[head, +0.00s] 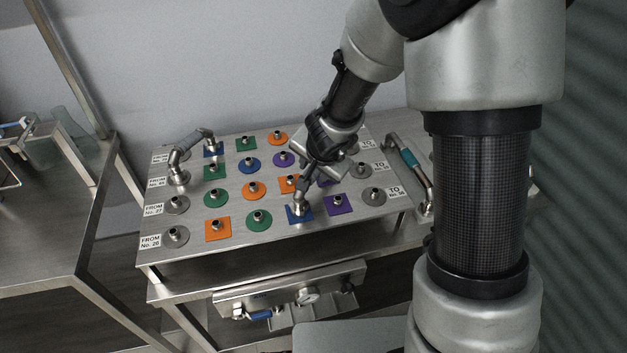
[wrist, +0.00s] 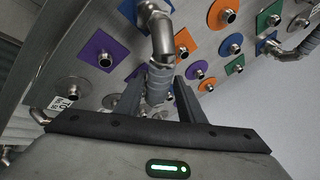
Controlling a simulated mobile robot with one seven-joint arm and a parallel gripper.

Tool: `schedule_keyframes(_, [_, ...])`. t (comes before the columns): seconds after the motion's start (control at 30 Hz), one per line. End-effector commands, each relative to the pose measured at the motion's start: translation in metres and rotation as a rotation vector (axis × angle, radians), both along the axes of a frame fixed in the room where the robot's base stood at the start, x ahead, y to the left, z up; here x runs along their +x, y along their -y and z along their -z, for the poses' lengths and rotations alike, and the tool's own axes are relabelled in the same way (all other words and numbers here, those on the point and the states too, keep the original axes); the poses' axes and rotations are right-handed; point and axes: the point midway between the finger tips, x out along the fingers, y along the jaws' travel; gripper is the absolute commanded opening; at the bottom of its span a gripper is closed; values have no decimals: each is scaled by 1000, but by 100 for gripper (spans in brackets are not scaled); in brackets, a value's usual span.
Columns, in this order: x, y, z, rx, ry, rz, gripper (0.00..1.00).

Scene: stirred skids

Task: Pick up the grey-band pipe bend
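The grey-band pipe bend (wrist: 158,85) shows in the wrist view as a shiny metal elbow with a ribbed grey band. One end rises from a fitting on a blue square; in the head view that lower part of the bend (head: 299,207) shows at the front of the board. My gripper (wrist: 161,78) has its two dark fingers on either side of the grey band, with narrow gaps showing. My gripper (head: 313,180) hides much of the bend in the head view. The bend's other end is hidden.
The metal board (head: 190,243) carries several fittings on coloured squares and circles. Another metal pipe bend (head: 177,160) stands at its left. A teal-band pipe (head: 410,158) lies right of the board. A valve assembly (head: 290,300) sits below, and a steel table (head: 45,230) stands left.

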Motion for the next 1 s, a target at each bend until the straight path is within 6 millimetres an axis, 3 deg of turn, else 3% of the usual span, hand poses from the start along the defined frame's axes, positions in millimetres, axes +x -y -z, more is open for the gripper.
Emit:
schedule_keyframes(0.3, [21, -2, 42, 0, -1, 0, 35])
schedule_keyframes(0.57, [23, -3, 42, -1, -1, -1, 35])
schedule_keyframes(0.77, [23, -2, 42, -1, -1, -1, 2])
schedule_keyframes(1.0, [24, -2, 41, -1, 1, 0, 0])
